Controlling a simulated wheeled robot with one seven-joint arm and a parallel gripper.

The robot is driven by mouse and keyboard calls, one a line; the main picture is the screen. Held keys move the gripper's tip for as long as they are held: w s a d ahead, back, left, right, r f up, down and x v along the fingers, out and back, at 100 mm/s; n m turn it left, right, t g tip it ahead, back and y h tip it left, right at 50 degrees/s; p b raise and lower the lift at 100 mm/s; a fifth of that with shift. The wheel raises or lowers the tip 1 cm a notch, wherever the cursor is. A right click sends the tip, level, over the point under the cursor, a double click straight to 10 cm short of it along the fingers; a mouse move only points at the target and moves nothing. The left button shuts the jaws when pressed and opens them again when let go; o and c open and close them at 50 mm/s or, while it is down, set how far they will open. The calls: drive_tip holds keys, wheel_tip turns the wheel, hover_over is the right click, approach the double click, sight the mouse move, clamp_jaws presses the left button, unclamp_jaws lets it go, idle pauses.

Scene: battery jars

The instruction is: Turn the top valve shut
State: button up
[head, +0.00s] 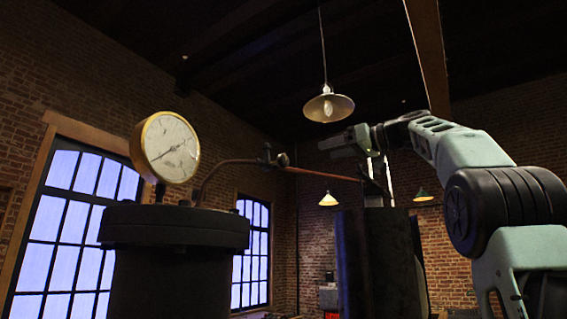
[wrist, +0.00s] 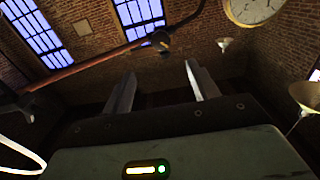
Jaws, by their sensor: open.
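The top valve (head: 268,155) is a small dark fitting with a rounded knob, set on a thin copper pipe (head: 228,164). In the wrist view the dark knob of the valve (wrist: 158,41) shows on the pipe (wrist: 85,63), above and beyond my fingertips. My gripper (head: 324,143) is to the right of the valve and slightly higher in the head view, pointing left. In the wrist view my gripper (wrist: 158,68) has its two fingers spread with nothing between them. It is apart from the valve. The handle's exact angle is too small to tell.
A brass-rimmed gauge (head: 170,148) stands on a dark jar (head: 175,228) at left. A second dark jar (head: 380,265) stands below my arm, and the pipe runs between the jars. A lamp (head: 328,105) hangs above. The space between gripper and valve looks clear.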

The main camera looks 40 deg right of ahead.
sight(287, 160)
drive_tip(key=p+x, duration=0.8)
drive_tip(key=x, duration=0.7)
drive_tip(key=shift+w+a+r+p, duration=0.15)
drive_tip(key=shift+w+p, duration=0.05)
drive_tip(key=shift+p, duration=0.1)
drive_tip(key=shift+w+a, duration=0.2)
drive_tip(key=shift+w, duration=0.25)
drive_tip(key=c, duration=1)
